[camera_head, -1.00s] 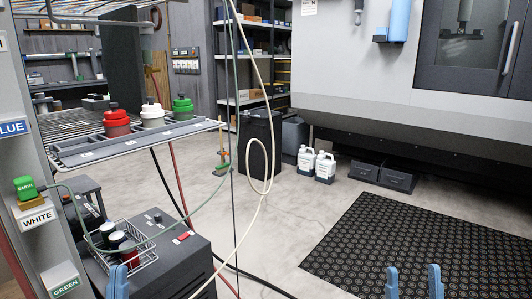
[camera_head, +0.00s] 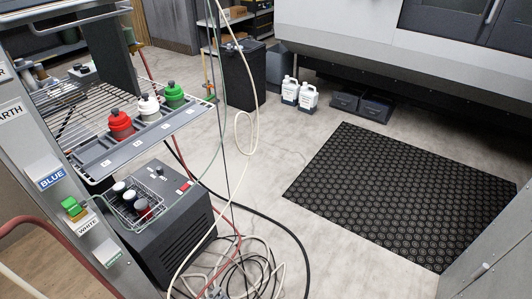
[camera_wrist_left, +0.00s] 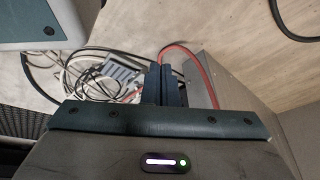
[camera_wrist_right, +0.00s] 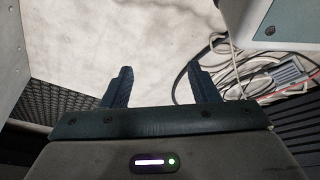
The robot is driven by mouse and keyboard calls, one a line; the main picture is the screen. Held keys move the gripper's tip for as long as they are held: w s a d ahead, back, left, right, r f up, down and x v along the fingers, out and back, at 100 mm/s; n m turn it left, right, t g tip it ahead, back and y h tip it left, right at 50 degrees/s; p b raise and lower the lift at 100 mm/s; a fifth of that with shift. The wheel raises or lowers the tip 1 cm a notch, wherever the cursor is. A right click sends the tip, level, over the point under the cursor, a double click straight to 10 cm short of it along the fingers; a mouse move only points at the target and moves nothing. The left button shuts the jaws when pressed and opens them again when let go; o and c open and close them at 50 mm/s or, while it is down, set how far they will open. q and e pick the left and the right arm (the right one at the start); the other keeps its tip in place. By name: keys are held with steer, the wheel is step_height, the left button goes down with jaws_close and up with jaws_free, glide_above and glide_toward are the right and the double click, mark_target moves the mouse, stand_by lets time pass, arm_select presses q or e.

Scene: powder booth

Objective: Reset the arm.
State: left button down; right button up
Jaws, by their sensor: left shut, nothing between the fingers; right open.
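My left gripper (camera_wrist_left: 163,84) shows in the left wrist view with its dark fingers together and nothing between them. It is over the floor, with cables and a red hose behind it. My right gripper (camera_wrist_right: 159,72) shows in the right wrist view with its fingers spread apart and empty over bare pale floor. Neither gripper shows in the head view.
A wire rack holds a tray (camera_head: 103,170) with red, white and green-capped bottles. Below it stands a dark unit with a wire basket (camera_head: 148,218). Loose cables (camera_head: 262,262) lie on the floor. A black mat (camera_head: 400,190) lies at right; white jugs (camera_head: 308,97) stand behind.

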arm_select(q)
steer(key=s+a+g+p, duration=0.1)
steer(key=s+g, duration=0.1)
steer(key=s, duration=0.6)
steer(key=shift+s+f+g+p, duration=0.25)
steer(key=shift+s+g+p, duration=0.05)
steer(key=shift+p, duration=0.05)
arm_select(e)
steer(key=s+d+g, duration=0.1)
steer(key=s+g, duration=0.1)
steer(key=s, duration=0.6)
steer(key=shift+s+f+g, duration=0.25)
steer(key=shift+s+g, duration=0.05)
